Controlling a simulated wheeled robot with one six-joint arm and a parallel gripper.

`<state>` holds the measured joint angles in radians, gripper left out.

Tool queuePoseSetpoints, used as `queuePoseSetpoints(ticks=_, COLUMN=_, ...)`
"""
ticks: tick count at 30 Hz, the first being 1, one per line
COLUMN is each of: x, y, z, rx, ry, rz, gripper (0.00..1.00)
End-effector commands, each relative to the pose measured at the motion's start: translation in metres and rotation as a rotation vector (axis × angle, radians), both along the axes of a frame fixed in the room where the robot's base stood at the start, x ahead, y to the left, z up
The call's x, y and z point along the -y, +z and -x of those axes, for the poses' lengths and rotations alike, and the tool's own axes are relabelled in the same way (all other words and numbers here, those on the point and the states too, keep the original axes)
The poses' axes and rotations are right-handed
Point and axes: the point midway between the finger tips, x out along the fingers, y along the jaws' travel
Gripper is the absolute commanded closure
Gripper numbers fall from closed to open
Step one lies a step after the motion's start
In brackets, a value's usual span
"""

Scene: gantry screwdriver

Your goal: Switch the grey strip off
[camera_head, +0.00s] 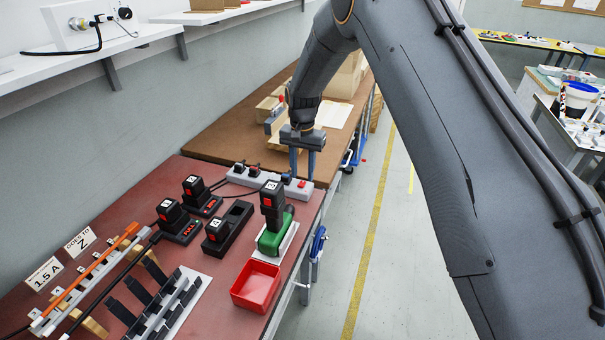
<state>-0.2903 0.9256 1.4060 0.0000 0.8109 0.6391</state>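The light grey power strip (265,186) lies at the back edge of the red-brown bench, with several dark plugs and cables in it. A small red switch (303,184) shows at its right end; whether it is on or off is too small to tell. My gripper (302,173) points down just above or behind that right end. Its two blue-grey fingers are apart, with nothing seen between them. I cannot tell whether the fingertips touch the strip.
Black battery packs on chargers (179,222) and a green tool base (272,238) stand in front of the strip. A red tray (256,286) is near the bench edge. A brown bench (215,133) with boxes lies behind.

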Motion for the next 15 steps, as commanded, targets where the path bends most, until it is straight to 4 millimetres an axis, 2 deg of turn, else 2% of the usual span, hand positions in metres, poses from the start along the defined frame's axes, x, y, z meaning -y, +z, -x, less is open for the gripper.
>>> queuePoseSetpoints(ticks=6, x=0.0, y=-0.017, z=0.0, rx=0.001, ry=0.0, rz=-0.001, gripper=0.66)
queuePoseSetpoints(ticks=15, x=0.0, y=-0.02, z=0.0, rx=0.001, ry=0.0, rz=-0.001, gripper=0.67)
